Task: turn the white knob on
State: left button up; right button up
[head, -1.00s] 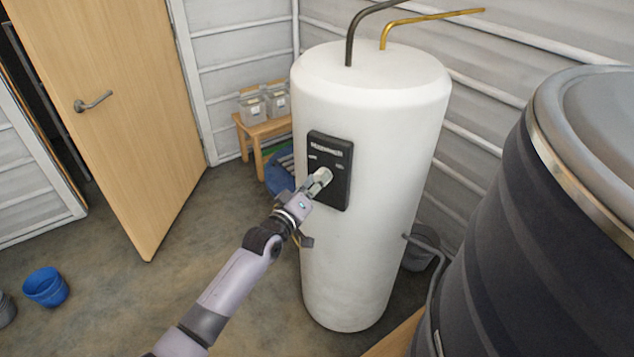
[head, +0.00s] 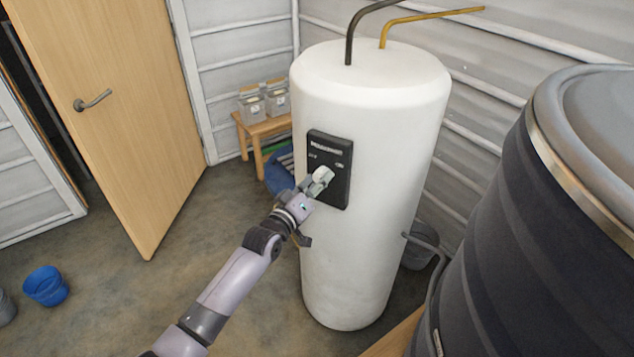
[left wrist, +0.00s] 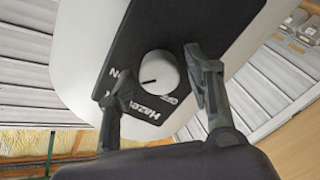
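The white knob (head: 323,174) is on a black panel (head: 333,150) on the front of a white tank (head: 375,240). In the left wrist view the knob (left wrist: 158,72) is round, and a dark line on its face points left and slightly down, towards the side with a letter "N". The letters "OF" show below and right of it. My left gripper (head: 311,187) is at the panel, its fingers (left wrist: 153,80) on either side of the knob, with gaps visible on both sides. It is open. One finger hides part of the left label. My right gripper is not in view.
A large dark barrel (head: 510,230) fills the right side. Two pipes rise from the tank top. A wooden stool (head: 262,130) with clear boxes stands behind, left of the tank. A wooden door (head: 125,120) and a blue bucket (head: 46,287) are left; floor between is free.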

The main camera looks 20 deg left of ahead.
pick_arm(q)
jog(key=shift+o, duration=0.4)
jog(key=v, duration=1.2)
